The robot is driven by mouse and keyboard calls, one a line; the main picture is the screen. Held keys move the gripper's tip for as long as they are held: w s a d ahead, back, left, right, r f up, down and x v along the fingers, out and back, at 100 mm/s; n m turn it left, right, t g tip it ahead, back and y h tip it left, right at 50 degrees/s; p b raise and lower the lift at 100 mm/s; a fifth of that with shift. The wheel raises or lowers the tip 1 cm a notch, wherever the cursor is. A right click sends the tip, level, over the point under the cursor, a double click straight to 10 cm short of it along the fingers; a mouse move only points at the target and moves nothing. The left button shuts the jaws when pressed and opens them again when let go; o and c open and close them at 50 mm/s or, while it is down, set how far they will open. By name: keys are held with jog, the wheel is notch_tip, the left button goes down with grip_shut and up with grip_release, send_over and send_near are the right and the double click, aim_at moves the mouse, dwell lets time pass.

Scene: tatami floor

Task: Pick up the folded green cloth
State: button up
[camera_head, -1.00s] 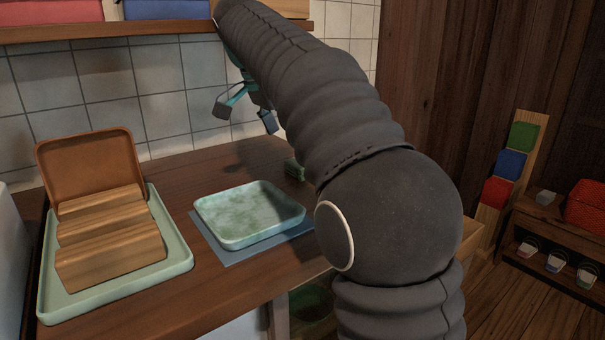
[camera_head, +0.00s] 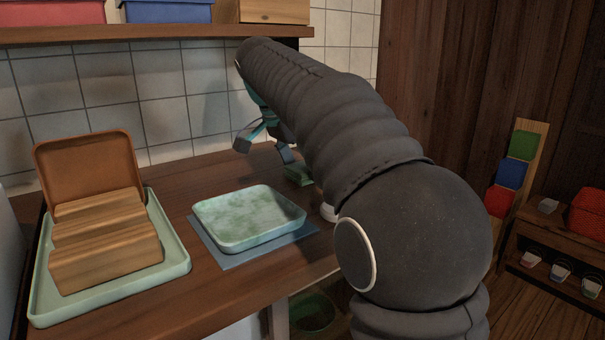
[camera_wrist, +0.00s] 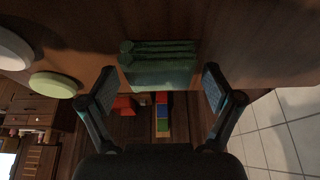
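The folded green cloth (camera_head: 299,174) lies on the wooden counter behind the shallow green dish, partly hidden by my arm. In the wrist view the cloth (camera_wrist: 160,64) shows as a dark green folded stack, ahead of and roughly centred between my fingertips. My gripper (camera_wrist: 164,86) is open and empty, with one finger on each side of the view. In the head view my gripper (camera_head: 264,146) hangs above the counter, close to the cloth on its left. I see no contact with the cloth.
A mottled green dish (camera_head: 249,217) stands on a blue mat (camera_head: 218,258). At left a pale green tray (camera_head: 176,262) holds a wooden rack (camera_head: 106,250) and a brown tray (camera_head: 85,163). A shelf (camera_head: 160,32) with boxes hangs above. White (camera_wrist: 12,50) and pale green (camera_wrist: 53,85) round things show in the wrist view.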

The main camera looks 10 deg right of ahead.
aim_at(304, 168)
jog(key=c, duration=0.6)
jog(key=shift+r, duration=0.1)
jog(key=shift+r, duration=0.5)
jog(key=r, duration=0.1)
jog(key=r+p, duration=0.1)
jog(key=r, duration=0.1)
jog(key=shift+s+d+r, duration=0.25)
jog(key=s+d+r, duration=0.4)
jog(key=s+d, duration=0.1)
jog(key=s+d+r, duration=0.2)
jog(key=s, duration=0.1)
jog(key=shift+d+r+p, duration=0.2)
jog(key=shift+d+p, duration=0.05)
jog(key=shift+p, duration=0.15)
